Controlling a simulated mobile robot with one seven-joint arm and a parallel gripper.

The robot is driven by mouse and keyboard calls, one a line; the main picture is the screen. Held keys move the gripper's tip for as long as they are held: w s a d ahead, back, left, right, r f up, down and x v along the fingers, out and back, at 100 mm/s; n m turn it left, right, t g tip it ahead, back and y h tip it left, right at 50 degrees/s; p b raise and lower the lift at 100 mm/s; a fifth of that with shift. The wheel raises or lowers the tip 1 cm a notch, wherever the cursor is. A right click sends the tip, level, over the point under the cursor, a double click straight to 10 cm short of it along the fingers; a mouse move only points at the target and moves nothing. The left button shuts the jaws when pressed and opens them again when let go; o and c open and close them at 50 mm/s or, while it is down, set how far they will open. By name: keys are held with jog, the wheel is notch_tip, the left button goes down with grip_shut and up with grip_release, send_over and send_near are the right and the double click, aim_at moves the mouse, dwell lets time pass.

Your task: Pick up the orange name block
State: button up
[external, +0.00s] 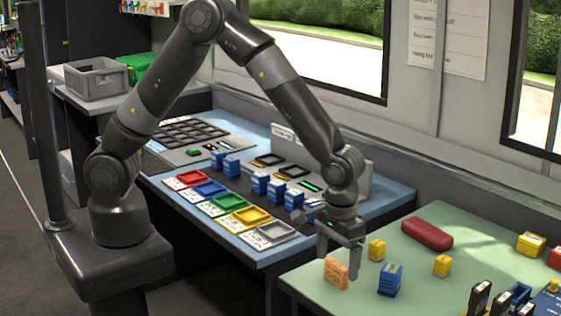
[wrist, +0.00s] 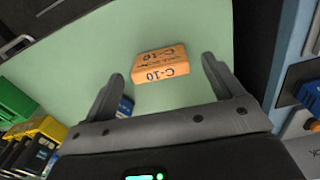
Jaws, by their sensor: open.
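The orange name block (external: 336,272) lies on the green table near its left front edge. In the wrist view the orange block (wrist: 160,64) carries dark "C-10" lettering and sits between and just beyond my two fingertips. My gripper (external: 340,262) is open and points down at the block in the external view. In the wrist view my gripper (wrist: 157,75) has its fingers spread wide on either side, with nothing held. Whether a finger touches the block cannot be told.
A blue block (external: 390,279) stands just right of the orange one. Two yellow blocks (external: 376,249) (external: 442,265) and a red case (external: 427,233) are farther back. Radios (external: 480,297) stand at the right front. The blue-topped desk (external: 290,245) with colored trays is at left.

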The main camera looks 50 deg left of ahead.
notch_tip(320, 180, down, 2)
jog(key=shift+f, duration=0.2)
jog(key=shift+c, duration=0.4)
jog(key=c, duration=1)
jog(key=shift+r, duration=0.15)
